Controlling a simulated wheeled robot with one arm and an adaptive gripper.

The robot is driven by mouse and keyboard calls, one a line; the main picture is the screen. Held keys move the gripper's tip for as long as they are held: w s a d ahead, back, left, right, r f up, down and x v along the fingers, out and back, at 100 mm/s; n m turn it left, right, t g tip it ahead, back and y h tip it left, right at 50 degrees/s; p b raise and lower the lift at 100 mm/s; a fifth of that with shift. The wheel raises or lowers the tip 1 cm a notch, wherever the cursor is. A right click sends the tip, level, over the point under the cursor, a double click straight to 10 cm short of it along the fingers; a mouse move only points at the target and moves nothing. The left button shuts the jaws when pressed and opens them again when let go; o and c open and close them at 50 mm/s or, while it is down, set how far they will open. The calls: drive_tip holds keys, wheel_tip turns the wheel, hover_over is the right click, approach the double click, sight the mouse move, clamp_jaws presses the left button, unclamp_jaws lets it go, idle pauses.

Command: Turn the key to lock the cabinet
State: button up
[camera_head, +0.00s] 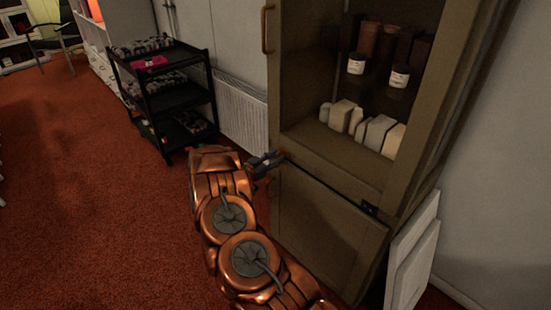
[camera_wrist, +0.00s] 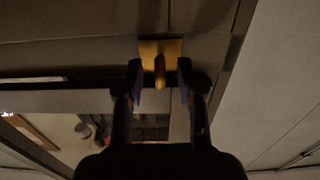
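The tall brown cabinet (camera_head: 325,222) stands right of centre in the head view, with a shelf section above and a closed panel below. In the wrist view, a small gold key (camera_wrist: 160,72) sticks out of a yellowish plate (camera_wrist: 174,47) on the cabinet. My gripper (camera_wrist: 160,75) is open, with one finger on each side of the key and a visible gap to both. In the head view my gripper (camera_head: 268,163) is at the cabinet's left edge, near the top of the lower panel. The key is not discernible there.
A black cart (camera_head: 175,95) with several items stands to the left against the wall, beside a white radiator (camera_head: 241,112). Jars (camera_head: 400,75) and pale blocks (camera_head: 379,131) sit on the cabinet's shelves. White panels (camera_head: 411,258) lean at its right. The red carpet (camera_head: 85,200) at left is clear.

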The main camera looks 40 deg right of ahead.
drive_tip(key=a, duration=1.2)
drive_tip(key=shift+w, duration=0.15)
idle(0.4)
